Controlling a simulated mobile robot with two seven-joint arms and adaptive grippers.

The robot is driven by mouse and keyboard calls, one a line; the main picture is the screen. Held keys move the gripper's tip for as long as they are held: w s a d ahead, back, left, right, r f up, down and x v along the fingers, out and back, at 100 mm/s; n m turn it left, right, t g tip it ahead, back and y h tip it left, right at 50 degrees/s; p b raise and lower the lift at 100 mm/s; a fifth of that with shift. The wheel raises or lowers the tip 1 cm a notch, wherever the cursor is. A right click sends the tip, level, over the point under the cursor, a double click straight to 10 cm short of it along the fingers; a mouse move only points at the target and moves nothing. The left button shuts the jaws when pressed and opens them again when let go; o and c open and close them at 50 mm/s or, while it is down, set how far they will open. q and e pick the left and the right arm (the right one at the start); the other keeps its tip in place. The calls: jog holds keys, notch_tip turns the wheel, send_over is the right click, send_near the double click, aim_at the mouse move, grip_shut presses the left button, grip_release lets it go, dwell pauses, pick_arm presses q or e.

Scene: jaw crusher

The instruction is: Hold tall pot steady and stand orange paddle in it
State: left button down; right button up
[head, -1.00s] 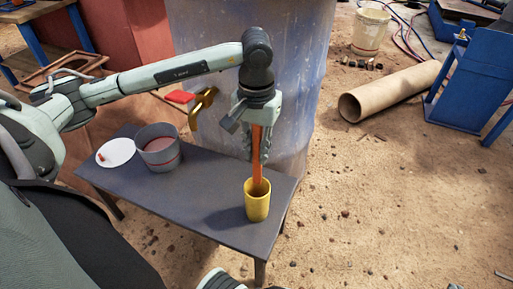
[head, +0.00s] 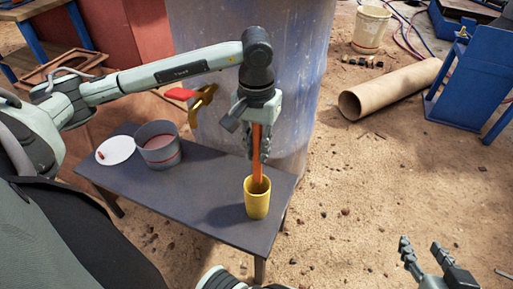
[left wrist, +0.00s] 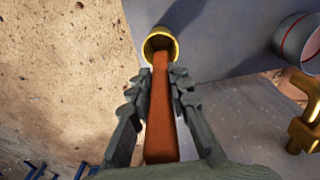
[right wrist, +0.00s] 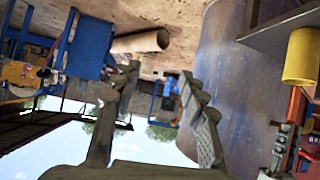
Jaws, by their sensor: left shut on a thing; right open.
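The tall yellow pot (head: 257,205) stands upright near the right end of the dark table (head: 205,200). My left gripper (head: 257,152) is above it, shut on the orange paddle (head: 258,172). The paddle hangs roughly upright, with its lower end inside the mouth of the pot. The left wrist view shows the paddle (left wrist: 160,110) between the fingers and running into the pot (left wrist: 155,48). Whether it touches the bottom is hidden. My right gripper (head: 421,248) is open and empty, well to the right of the table. The right wrist view shows the pot (right wrist: 301,58) at its right edge.
A grey pot (head: 158,153) with a red band and a white plate (head: 115,151) stand on the table's left part. A large blue-grey drum (head: 245,60) rises behind. A cardboard tube (head: 390,90) lies on open ground near a blue stand (head: 475,85).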

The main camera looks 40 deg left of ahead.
aim_at(264, 209)
jog(key=o, duration=0.6)
jog(key=a+n+y, duration=0.1)
jog(key=a, duration=0.3)
jog(key=w+a+n+y, duration=0.1)
jog(key=a+y, duration=0.1)
jog(key=a, duration=0.3)
jog(key=w+a+n+y, duration=0.1)
jog(key=a, duration=0.3)
jog(key=shift+w+a+r, duration=0.15)
jog(key=shift+w+r, duration=0.1)
jog(key=shift+r, duration=0.05)
jog(key=s+a+f+n+g+y, duration=0.1)
jog(key=a+f+n+g+y, duration=0.2)
jog(key=a, duration=0.9)
jog(key=s+a+f+n+g+y, duration=0.1)
jog(key=s+a+f+n+g, duration=0.1)
jog(key=f, duration=0.4)
jog(key=s+a+f+n+g, duration=0.2)
jog(key=f, duration=0.4)
jog(key=shift+s+x, duration=0.2)
jog(key=shift+x, duration=4.55)
jog(key=shift+f, duration=0.1)
jog(key=shift+c, duration=0.7)
jog(key=c, duration=0.7)
jog(key=shift+o, duration=0.2)
